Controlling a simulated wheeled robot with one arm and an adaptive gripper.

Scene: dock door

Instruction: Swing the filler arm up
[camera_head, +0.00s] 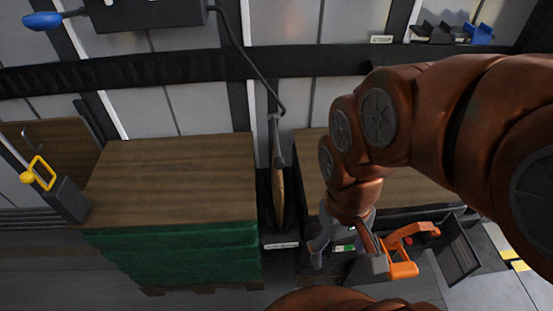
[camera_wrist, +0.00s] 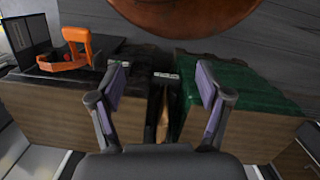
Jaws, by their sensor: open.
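No part is plainly marked as the filler arm. A thin dark bent arm or hose (camera_head: 240,45) runs down from a dark box (camera_head: 150,12) at the top of the head view. My gripper (camera_wrist: 163,82) is open and empty, fingers wide apart. In the head view, it points down by the right load, its fingers partly hidden.
A blue-ended handle (camera_head: 42,20) sticks out left of the box. A wood-topped load with green sides (camera_head: 170,255) stands left, a second wood-topped load (camera_head: 310,165) right. An orange handle (camera_head: 405,262) is close right of my gripper. A yellow handle (camera_head: 38,173) stands far left.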

